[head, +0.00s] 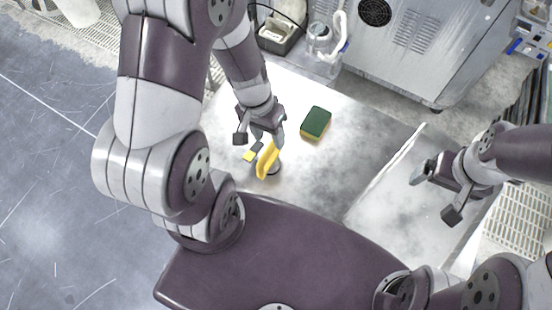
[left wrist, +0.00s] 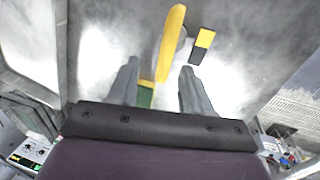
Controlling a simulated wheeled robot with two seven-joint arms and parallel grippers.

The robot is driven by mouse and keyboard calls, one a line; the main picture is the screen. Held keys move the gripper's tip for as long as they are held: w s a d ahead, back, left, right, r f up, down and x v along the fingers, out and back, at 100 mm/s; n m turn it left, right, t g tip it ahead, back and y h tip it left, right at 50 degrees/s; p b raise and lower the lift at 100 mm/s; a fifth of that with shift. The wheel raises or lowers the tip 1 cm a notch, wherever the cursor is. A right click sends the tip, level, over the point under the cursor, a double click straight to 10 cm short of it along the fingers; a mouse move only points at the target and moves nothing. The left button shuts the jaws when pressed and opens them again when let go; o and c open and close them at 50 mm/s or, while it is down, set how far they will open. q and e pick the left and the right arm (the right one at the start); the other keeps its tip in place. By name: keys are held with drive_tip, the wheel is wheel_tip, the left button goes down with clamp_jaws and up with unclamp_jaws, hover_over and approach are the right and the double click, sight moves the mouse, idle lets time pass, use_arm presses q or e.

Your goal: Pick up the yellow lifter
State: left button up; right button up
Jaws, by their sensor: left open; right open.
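The yellow lifter (head: 267,161) is a long yellow piece on the grey work surface, with a dark round part beside its lower end. In the left wrist view the lifter (left wrist: 170,42) runs between and beyond the fingertips, nearer the right-hand part of the gap at its near end. My left gripper (head: 261,138) is open just above the lifter's upper end, its fingers on either side; I cannot tell whether they touch it. The open fingers also show in the left wrist view (left wrist: 158,68). My right gripper (head: 437,193) is open and empty at the right, far from the lifter.
A small black-and-yellow piece (head: 252,153) lies close to the lifter's left. A green-and-yellow sponge (head: 316,123) lies to its right. A black-rimmed container (head: 281,35) and a grey metal cabinet (head: 430,45) stand at the back.

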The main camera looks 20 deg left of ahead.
sight(270, 147)
use_arm(q)
drive_tip(key=f, duration=0.4)
drive_tip(key=f+b, duration=0.1)
drive_tip(key=f, duration=0.2)
drive_tip(key=shift+d, duration=0.25)
drive_tip(key=shift+s, duration=0.1)
clamp_jaws()
drive_tip(key=shift+r, duration=0.1)
idle(0.8)
